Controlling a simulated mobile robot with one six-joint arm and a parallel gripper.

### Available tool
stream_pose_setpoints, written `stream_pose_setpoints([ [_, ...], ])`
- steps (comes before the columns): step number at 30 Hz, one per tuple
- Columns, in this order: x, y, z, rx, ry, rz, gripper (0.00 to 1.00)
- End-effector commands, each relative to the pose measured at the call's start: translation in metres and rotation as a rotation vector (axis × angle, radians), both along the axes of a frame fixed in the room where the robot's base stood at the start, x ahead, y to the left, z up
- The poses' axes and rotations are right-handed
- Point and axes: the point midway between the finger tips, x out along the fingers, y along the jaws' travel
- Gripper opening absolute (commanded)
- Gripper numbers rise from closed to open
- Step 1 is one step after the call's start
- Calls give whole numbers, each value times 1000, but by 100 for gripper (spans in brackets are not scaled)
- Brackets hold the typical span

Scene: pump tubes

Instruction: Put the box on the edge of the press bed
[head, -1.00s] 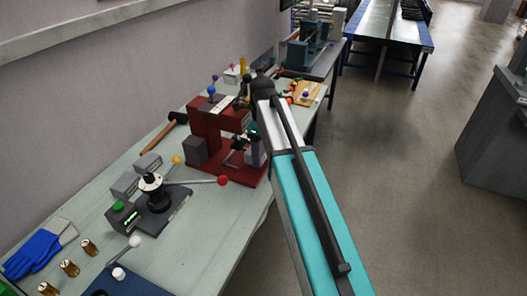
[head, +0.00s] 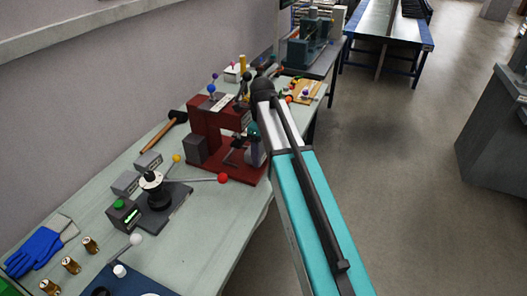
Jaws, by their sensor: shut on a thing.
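The dark red press (head: 205,122) stands on the bench with its flat red bed (head: 245,174) toward the front edge. A dark grey box-shaped block (head: 196,150) is at the press's left side; I cannot tell whether it is the task's box or part of the press. My teal and grey arm reaches over the bench's right side and its elbow hides part of the press. My gripper (head: 233,156) is small and dark above the bed, inside the press opening. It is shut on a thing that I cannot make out.
Two grey boxes (head: 148,162) (head: 125,184), a hammer (head: 165,131) and blue gloves (head: 38,250) lie on the bench.

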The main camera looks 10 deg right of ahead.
Motion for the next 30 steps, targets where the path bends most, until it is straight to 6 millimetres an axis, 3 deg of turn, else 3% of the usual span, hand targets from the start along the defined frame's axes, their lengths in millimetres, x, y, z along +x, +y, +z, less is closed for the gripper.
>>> stream_pose_setpoints([
  [1,-6,-2,-10,-9,21,5,40],
  [5,-7,-3,-12,-11,24,6,40],
  [6,-8,-3,-12,-12,25,6,77],
  [9,-8,-3,-13,-12,25,7,89],
  [20,-9,-3,-12,-12,25,8,89],
  [30,-6,-2,13,-10,18,6,89],
])
